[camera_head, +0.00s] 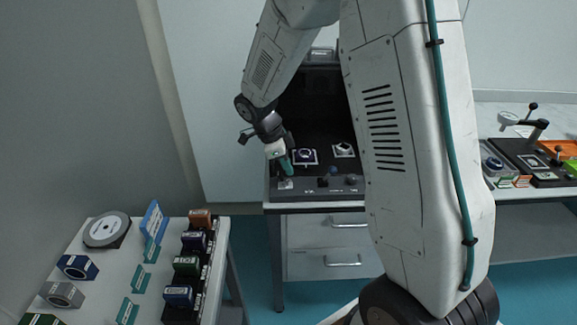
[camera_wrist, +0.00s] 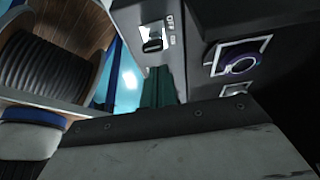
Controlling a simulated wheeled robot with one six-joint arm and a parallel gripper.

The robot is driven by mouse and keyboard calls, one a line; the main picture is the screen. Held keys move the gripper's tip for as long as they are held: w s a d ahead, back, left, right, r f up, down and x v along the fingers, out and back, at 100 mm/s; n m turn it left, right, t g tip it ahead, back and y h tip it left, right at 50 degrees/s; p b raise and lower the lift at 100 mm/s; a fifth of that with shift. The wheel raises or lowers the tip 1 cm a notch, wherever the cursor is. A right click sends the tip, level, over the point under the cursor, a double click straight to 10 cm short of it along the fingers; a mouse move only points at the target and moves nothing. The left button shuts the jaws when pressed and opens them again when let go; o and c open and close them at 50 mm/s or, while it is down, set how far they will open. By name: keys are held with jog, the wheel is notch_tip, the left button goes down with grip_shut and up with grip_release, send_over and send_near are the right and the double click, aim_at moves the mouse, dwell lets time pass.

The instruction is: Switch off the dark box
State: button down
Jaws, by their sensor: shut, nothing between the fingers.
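The dark box (camera_head: 305,115) stands on a white table at the back, partly hidden behind my arm. Its lower front ledge carries a small light plate (camera_head: 286,184) at the left end and several small knobs to the right. My gripper (camera_head: 288,170) is shut, its teal fingers pointing down just above that plate. In the wrist view, the teal fingers (camera_wrist: 160,88) are close to a black switch (camera_wrist: 152,43) on a light plate with an OFF label beside it. I cannot tell whether they touch.
A side table (camera_head: 137,270) at the lower left holds several coloured blocks and a round grey disc (camera_head: 106,230). Another bench at the right holds a dark device with a lever (camera_head: 537,130). White drawers (camera_head: 333,250) are under the box's table.

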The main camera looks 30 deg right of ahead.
jog(key=shift+r, duration=0.15)
jog(key=shift+r, duration=0.65)
jog(key=shift+d, duration=0.1)
jog(key=shift+s+d+r, duration=0.15)
jog(key=shift+d+r, duration=0.1)
jog(key=shift+d, duration=0.05)
jog(key=a+v, duration=0.1)
jog(key=v, duration=0.8)
jog(key=shift+w+a+f, duration=0.2)
jog(key=shift+w+a, duration=0.05)
jog(key=shift+w, duration=0.15)
